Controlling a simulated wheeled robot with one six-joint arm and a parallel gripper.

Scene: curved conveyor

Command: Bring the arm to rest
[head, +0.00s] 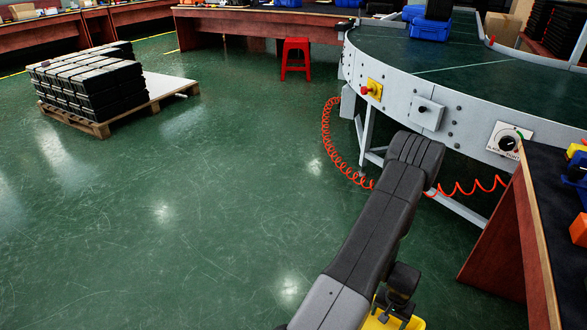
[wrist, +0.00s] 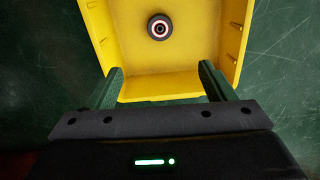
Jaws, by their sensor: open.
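My gripper (wrist: 161,80) is open in the wrist view, with its two fingers wide apart and nothing between their tips. It is over the near edge of a yellow bin (wrist: 180,88); I cannot tell whether the fingers touch the bin. A dark round object with a pale and red ringed face (wrist: 159,27) lies inside the bin, beyond the fingertips. In the head view my arm is bent, with its upper bend in front of the conveyor and its lower part reaching down to the bottom edge. A yellow part (head: 388,318) shows below it there. The fingers are hidden in the head view.
The curved conveyor (head: 430,60) stands at the upper right, with an orange coiled hose (head: 328,135) below it. A workbench (head: 545,200) is at the right. A pallet with black crates (head: 95,85) is at the left, a red stool (head: 295,58) at the back. The green floor between is clear.

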